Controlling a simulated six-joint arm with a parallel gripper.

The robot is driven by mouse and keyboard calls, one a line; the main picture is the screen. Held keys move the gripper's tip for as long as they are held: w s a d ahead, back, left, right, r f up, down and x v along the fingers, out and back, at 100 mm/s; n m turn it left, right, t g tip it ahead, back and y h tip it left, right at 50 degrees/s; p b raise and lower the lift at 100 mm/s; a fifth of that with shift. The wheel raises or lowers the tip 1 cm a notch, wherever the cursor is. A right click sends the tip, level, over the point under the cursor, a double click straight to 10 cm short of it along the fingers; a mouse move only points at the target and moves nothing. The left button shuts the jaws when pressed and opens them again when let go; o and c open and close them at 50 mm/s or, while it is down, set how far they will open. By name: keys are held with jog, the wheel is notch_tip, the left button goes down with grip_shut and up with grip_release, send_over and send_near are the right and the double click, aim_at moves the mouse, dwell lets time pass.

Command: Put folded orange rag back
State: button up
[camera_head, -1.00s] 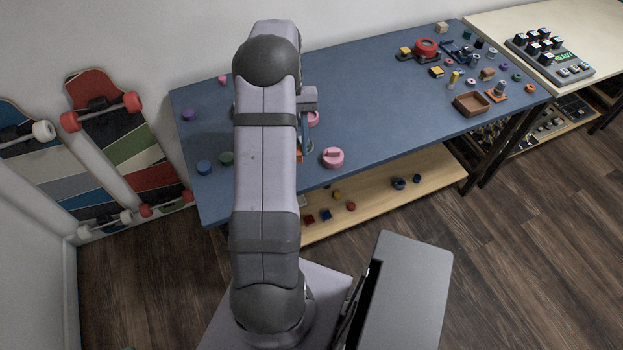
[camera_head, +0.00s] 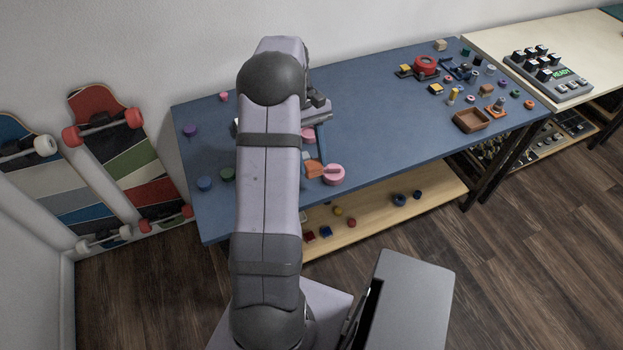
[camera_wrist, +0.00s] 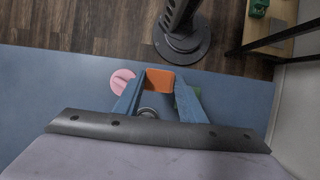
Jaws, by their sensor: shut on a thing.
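The folded orange rag (camera_wrist: 160,79) is held between the tips of my gripper's two blue fingers (camera_wrist: 161,88) in the wrist view. My gripper is shut on it. In the head view the rag (camera_head: 314,169) shows near the front edge of the blue table (camera_head: 370,110), just left of a round pink piece (camera_head: 333,175). One blue finger shows above it there, and my arm hides the rest. I cannot tell whether the rag touches the table.
A green piece (camera_wrist: 186,97) sits close to the right finger in the wrist view. A brown tray (camera_head: 471,119) and several small parts stand at the right. The table's middle is clear.

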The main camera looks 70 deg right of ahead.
jog(key=shift+f+p, duration=0.5)
jog(key=shift+f, duration=3.15)
jog(key=shift+f, duration=0.2)
jog(key=o, duration=0.6)
jog(key=shift+o, duration=0.2)
jog(key=shift+r, duration=0.15)
jog(key=b+v, duration=0.1)
jog(key=v, duration=1.1)
jog(key=shift+b, duration=0.3)
